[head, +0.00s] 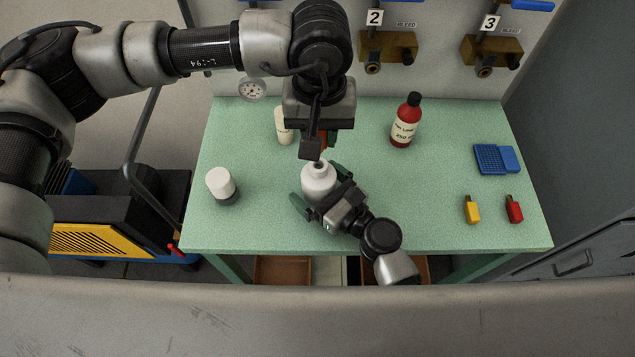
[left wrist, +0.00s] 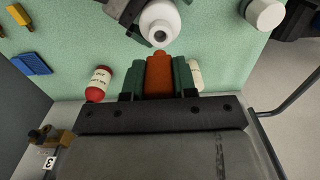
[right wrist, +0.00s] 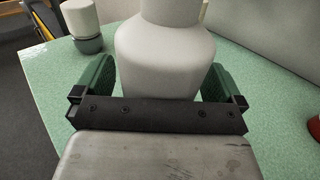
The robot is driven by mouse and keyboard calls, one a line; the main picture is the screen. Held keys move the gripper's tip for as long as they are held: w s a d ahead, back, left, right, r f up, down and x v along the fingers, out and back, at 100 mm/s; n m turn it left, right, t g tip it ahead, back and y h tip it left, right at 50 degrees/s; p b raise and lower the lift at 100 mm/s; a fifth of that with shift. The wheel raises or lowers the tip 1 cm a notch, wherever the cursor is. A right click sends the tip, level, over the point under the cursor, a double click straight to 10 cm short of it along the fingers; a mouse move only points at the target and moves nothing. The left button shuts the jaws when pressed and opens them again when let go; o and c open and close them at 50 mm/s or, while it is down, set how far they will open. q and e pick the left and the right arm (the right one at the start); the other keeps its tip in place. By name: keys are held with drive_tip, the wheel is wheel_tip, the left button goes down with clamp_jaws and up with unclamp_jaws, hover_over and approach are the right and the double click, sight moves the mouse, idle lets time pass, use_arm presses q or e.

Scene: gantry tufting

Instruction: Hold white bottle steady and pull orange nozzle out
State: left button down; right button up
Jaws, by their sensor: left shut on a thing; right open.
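The white bottle (head: 318,180) stands upright near the front middle of the green table. Its open mouth shows as a dark hole in the left wrist view (left wrist: 160,22). My right gripper (head: 320,189) is open, its green fingers on either side of the bottle body; the right wrist view shows the bottle (right wrist: 167,60) between them. My left gripper (left wrist: 160,80) is shut on the orange nozzle (left wrist: 160,73), close to the bottle's mouth. The nozzle appears out of the bottle. In the head view my left gripper mostly hides the nozzle (head: 323,139).
A white-topped container with a dark base (head: 221,185) stands at left. A cream bottle (head: 284,126) and a red bottle (head: 404,125) stand farther back. A blue case (head: 497,159), a yellow piece (head: 472,210) and a red piece (head: 514,209) lie at right. Numbered valves line the wall.

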drive_tip(key=v, duration=1.2)
